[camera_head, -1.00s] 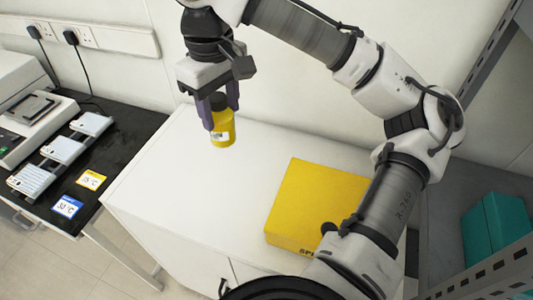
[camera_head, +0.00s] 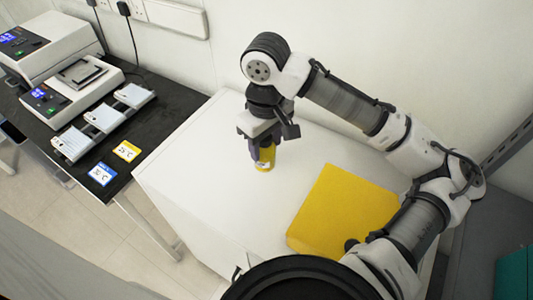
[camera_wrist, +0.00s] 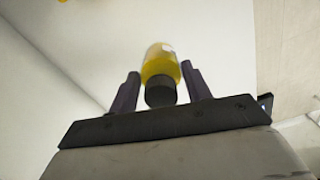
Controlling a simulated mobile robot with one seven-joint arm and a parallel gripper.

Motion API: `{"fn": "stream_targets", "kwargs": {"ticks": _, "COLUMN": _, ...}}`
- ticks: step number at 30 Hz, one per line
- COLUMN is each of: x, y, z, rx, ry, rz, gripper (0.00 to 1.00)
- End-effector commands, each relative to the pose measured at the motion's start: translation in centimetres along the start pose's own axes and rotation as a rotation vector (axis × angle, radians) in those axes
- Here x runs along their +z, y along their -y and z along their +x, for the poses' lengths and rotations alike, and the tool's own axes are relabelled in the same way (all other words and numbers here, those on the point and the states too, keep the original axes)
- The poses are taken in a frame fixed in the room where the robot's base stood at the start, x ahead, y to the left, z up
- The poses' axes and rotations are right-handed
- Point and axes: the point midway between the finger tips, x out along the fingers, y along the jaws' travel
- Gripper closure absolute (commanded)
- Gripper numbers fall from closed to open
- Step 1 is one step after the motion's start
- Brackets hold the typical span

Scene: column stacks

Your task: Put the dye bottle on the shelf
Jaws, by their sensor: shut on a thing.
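The dye bottle (camera_head: 265,159) is yellow with a dark cap and a pale label. My gripper (camera_head: 262,147) is shut on its upper part and holds it upright over the white cabinet top in the head view. I cannot tell whether its base touches the surface. In the wrist view the bottle (camera_wrist: 160,68) sits between the two purple-grey fingers of my gripper (camera_wrist: 160,92), its dark cap toward the camera. At the lower right of the head view is grey metal shelving (camera_head: 508,143), mostly cut off.
A teal box (camera_head: 515,272) is at the lower right edge. A black bench (camera_head: 165,115) at left carries instruments, trays and temperature cards. The cabinet top's left part is clear.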

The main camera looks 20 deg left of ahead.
Motion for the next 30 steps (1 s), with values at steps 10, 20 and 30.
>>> {"fn": "stream_targets", "kwargs": {"ticks": 10, "x": 0.0, "y": 0.0, "z": 3.8, "rx": -0.001, "ry": 0.001, "rz": 0.002, "gripper": 0.79}}
{"fn": "stream_targets", "kwargs": {"ticks": 20, "x": 0.0, "y": 0.0, "z": 5.1, "rx": 0.001, "ry": -0.001, "rz": -0.001, "gripper": 0.79}}
{"fn": "stream_targets", "kwargs": {"ticks": 30, "x": 0.0, "y": 0.0, "z": 5.4, "rx": 0.001, "ry": -0.001, "rz": -0.001, "gripper": 0.33}}
